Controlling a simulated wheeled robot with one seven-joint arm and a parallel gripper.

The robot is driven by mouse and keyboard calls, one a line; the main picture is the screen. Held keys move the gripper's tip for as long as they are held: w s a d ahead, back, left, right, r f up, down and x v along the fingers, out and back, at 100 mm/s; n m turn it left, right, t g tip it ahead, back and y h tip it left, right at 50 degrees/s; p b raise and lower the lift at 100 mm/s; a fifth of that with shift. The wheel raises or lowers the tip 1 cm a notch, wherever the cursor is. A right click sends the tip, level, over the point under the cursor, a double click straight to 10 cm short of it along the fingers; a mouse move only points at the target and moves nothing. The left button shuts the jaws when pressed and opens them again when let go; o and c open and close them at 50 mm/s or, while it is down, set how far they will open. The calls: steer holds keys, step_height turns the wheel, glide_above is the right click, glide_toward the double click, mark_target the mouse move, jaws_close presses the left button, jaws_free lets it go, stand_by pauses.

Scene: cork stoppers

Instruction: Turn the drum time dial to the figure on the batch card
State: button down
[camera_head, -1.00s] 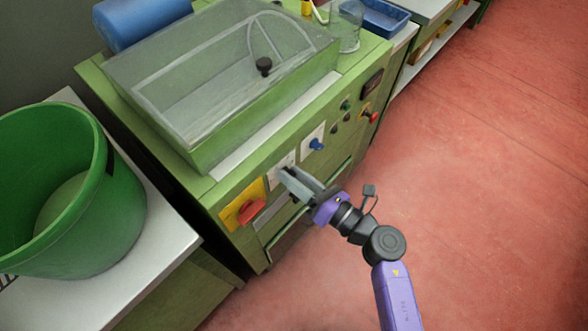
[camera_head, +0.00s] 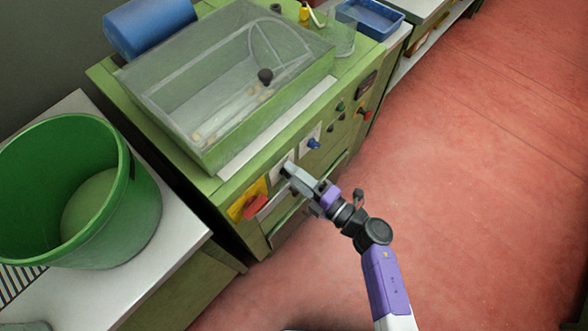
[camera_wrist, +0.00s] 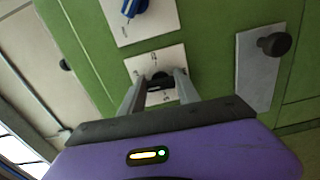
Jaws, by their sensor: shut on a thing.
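The drum time dial (camera_wrist: 160,82) is a small dark knob on a white plate (camera_wrist: 137,65) with faint marks around it, too small to read. My gripper (camera_wrist: 159,84) is shut on this dial, one finger on each side. In the head view my gripper (camera_head: 287,170) reaches the green machine's front panel and hides the dial; part of its white plate (camera_head: 279,174) shows beside the fingers. The dial's setting cannot be read. I cannot make out a batch card in either view.
A blue knob (camera_head: 314,143) on another white plate sits to the right, and a red handle on yellow (camera_head: 256,206) to the left. Above is a clear-lidded tub (camera_head: 170,95). A green bucket (camera_head: 140,215) stands left. Red floor (camera_head: 480,220) is open at right.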

steer(key=m+p, duration=0.2)
steer(key=m, duration=0.3)
steer(key=shift+f, duration=0.1)
steer(key=shift+f+m, duration=0.1)
steer(key=shift+m, duration=0.2)
stand_by(0.4)
steer(key=c, duration=0.9)
jaws_free()
steer(key=v, duration=0.7)
steer(key=shift+s+d, duration=0.25)
steer(key=shift+d, duration=0.1)
